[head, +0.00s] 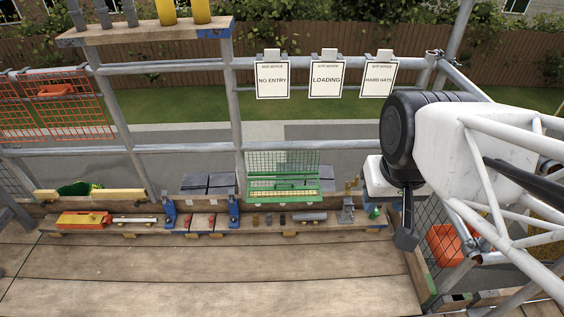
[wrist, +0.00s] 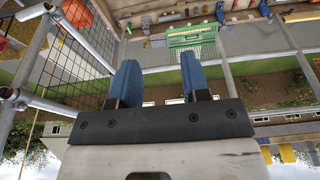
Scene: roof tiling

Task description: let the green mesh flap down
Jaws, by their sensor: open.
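The green mesh flap (head: 265,160) stands upright in the head view, on a green frame (head: 284,195) at the back of the low wooden shelf. Grey slabs show behind its mesh. In the wrist view, which looks upside down, the green mesh flap (wrist: 192,40) shows small and far off, beyond the fingers. My gripper (wrist: 157,68) has two blue fingers, spread apart with nothing between them. It is clear of the flap. In the head view my arm is on the right, and the blue fingers cannot be made out there.
A low plank shelf (head: 140,230) carries an orange-and-yellow tool (head: 83,220), blue clamps (head: 169,211) and a grey cylinder (head: 309,216). Three notices (head: 326,80) hang on the upper rail. Scaffold poles (head: 233,110) stand behind. The boarded deck (head: 220,275) in front is clear.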

